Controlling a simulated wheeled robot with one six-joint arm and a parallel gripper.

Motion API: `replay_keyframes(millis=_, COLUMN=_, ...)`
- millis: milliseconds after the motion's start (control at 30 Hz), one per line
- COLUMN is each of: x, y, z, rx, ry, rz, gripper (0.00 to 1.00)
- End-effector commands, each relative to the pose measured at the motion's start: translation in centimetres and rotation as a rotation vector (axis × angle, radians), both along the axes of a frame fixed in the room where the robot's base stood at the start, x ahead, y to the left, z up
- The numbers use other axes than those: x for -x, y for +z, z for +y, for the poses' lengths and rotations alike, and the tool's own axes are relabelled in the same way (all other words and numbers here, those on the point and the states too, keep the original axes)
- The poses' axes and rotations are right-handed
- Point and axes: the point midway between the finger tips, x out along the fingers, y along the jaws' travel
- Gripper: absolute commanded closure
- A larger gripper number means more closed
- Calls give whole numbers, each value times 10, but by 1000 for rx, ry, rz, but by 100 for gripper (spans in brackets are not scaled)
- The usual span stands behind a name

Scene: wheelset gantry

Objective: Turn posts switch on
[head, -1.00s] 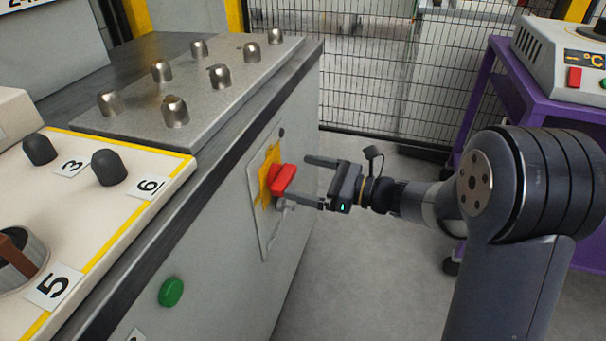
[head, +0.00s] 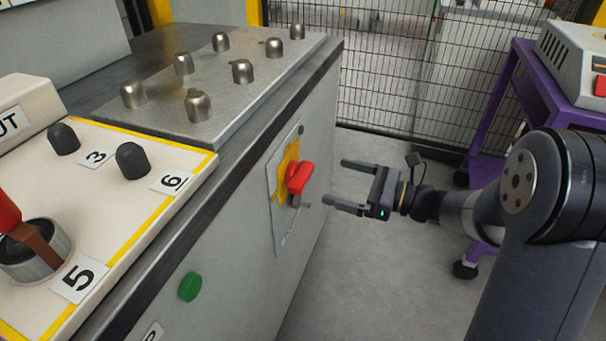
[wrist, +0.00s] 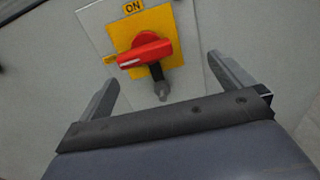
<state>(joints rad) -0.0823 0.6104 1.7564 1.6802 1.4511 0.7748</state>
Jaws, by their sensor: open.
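The posts switch is a red rotary handle (head: 300,178) on a yellow plate (head: 285,180), on the grey cabinet's side panel. In the wrist view the red handle (wrist: 145,50) lies nearly crosswise, its white-marked end to the left. An ON label (wrist: 133,6) is at the plate's top edge, and the handle does not point at it. A small label at the plate's left is partly hidden. A grey metal piece (wrist: 162,90) hangs below the handle. My gripper (head: 337,182) is open and empty, its fingers facing the switch from a short distance, apart from it.
A green button (head: 190,287) is lower on the same panel. Several metal posts (head: 198,105) stand on the cabinet top. A control console (head: 120,210) with black knobs is at the left. A mesh fence (head: 395,75) and a purple cart (head: 500,100) stand behind.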

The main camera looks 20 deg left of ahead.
Motion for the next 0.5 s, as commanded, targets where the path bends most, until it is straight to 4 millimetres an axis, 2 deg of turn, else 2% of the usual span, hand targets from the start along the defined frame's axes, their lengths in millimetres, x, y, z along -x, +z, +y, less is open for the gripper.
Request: replay_keyframes(millis=500, x=1, y=0, z=-37, rx=0, ry=-1, rz=2, gripper=0)
